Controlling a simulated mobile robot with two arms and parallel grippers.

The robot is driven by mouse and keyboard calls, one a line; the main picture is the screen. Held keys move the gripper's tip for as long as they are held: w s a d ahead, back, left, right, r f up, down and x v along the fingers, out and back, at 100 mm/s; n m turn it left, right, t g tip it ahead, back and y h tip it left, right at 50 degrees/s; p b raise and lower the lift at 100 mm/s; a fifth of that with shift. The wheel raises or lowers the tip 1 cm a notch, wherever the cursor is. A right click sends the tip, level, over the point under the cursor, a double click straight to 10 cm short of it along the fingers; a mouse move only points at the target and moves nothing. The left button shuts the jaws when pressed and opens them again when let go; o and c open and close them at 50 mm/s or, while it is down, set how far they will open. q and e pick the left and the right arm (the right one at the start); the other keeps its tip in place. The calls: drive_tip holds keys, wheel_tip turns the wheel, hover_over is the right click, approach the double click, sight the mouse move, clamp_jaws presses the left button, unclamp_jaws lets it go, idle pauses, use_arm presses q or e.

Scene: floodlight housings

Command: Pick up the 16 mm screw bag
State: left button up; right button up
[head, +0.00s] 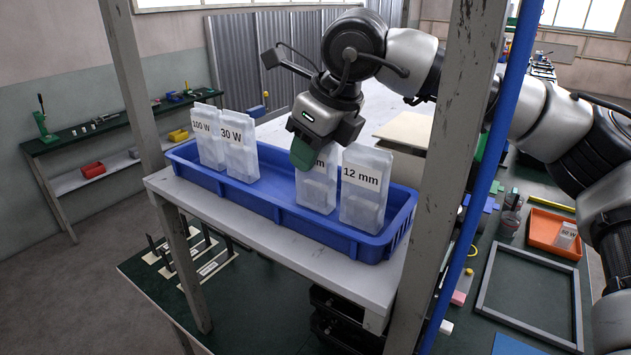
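A clear bag (317,193) stands in the blue tray (290,212) on the shelf. Its label is mostly hidden behind my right gripper (303,155); only a final "m" shows, so I cannot read its size. The gripper reaches down from above at the bag's upper left, with one green fingertip over the label area. The other finger is hidden, and I cannot tell whether it grips the bag. A bag labelled 12 mm (363,195) stands just to the right. My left gripper is not in view.
Bags labelled 100 W (208,147) and 30 W (239,158) stand at the tray's left end. Grey posts (448,165) and a blue pole (478,205) rise beside the shelf. An orange tray (545,229) holding another bag (566,235) and a grey frame (487,282) lie to the right.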

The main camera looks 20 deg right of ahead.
drive_tip(key=shift+r, duration=0.1)
clamp_jaws()
